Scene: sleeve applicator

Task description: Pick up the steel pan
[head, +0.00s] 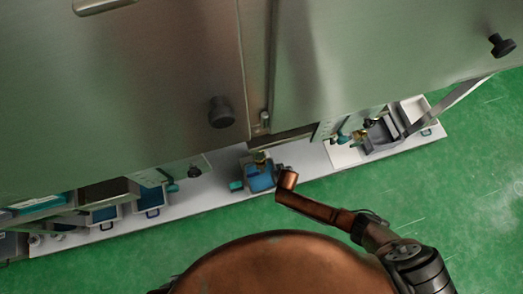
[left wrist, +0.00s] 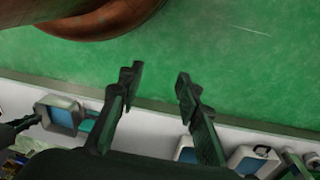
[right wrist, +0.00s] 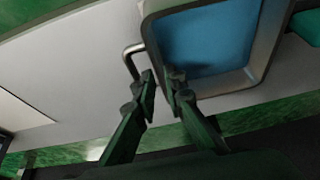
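The steel pan (right wrist: 268,40) has a bright metal rim, a blue inside and a bent wire handle (right wrist: 128,62). It fills the upper middle of the right wrist view. In the head view the pan (head: 262,180) is on the white bench, left of my right arm's end. My right gripper (right wrist: 161,77) has its fingertips close together at the pan's handle-side corner, one on either side of the wall. The exact contact is hidden by the fingers. My left gripper (left wrist: 157,80) is open and empty, pointing over the green floor; it is not visible in the head view.
The white bench (head: 215,187) runs along the machine's front under large steel doors (head: 120,90) with dark knobs. Other blue-lined pans (head: 150,199) stand at the left, and a grey device (head: 382,135) stands at the right. Green floor (head: 480,200) is clear.

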